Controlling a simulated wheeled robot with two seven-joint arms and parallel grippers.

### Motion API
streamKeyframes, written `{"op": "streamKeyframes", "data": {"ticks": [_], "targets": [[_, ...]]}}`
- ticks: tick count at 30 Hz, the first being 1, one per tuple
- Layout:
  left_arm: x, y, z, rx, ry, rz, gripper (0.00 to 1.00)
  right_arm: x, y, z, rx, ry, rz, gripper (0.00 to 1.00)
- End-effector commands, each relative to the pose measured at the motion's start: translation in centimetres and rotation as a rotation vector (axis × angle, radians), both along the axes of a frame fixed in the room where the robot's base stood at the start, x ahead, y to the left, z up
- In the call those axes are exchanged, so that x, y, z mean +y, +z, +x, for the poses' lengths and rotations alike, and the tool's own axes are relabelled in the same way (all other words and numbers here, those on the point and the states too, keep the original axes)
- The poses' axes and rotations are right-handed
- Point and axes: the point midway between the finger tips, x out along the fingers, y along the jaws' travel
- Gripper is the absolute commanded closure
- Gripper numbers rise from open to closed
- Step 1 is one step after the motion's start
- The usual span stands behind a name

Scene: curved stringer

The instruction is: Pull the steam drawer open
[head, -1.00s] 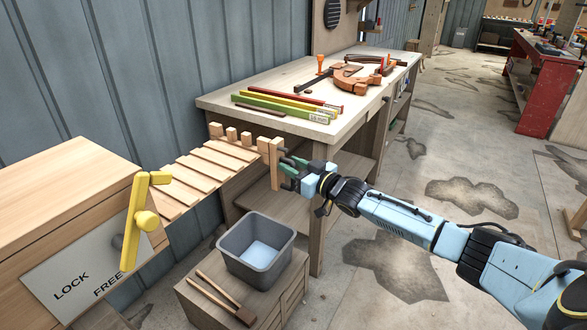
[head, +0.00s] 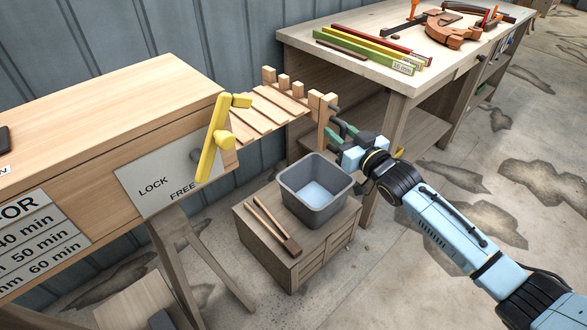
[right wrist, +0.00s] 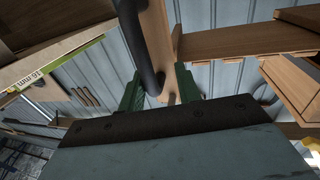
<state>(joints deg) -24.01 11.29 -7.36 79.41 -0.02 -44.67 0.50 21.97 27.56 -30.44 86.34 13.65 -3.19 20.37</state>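The steam drawer (head: 272,105) is a slatted wooden rack with short pegs, standing well out of the wooden steam box (head: 100,105). Its upright wooden front (head: 323,118) faces my right gripper. The dark handle (right wrist: 148,50) shows in the right wrist view between the green fingertips of my right gripper (right wrist: 160,90). The fingers stand apart, with a gap between the handle and the right finger. In the head view, my right gripper (head: 341,133) is at the drawer front. A yellow lever (head: 212,145) on the box slants with its lower end near FREE. My left gripper is out of view.
A grey bin (head: 335,205) and a wooden mallet-like tool (head: 275,230) rest on a low cabinet (head: 262,253) below the drawer. A workbench (head: 405,75) with coloured bars and clamps stands behind. Open floor lies to the right.

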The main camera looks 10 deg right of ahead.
Motion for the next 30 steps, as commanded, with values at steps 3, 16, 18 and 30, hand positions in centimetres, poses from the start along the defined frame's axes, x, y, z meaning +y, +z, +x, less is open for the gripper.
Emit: {"op": "streamKeyframes", "data": {"ticks": [3, 16, 18, 30], "targets": [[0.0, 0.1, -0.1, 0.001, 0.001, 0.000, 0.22, 3.1, 0.0, -1.3, 0.001, 0.017, 0.007, 0.68], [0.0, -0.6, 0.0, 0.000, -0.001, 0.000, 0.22, 10.3, -0.1, -6.3, 0.002, 0.022, 0.007, 0.68], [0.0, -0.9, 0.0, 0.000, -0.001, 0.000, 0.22, 11.4, -0.2, -7.1, 0.001, 0.021, 0.006, 0.68], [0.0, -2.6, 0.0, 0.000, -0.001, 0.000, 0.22, 16.2, -0.1, -10.6, 0.001, 0.020, 0.003, 0.68]]}}
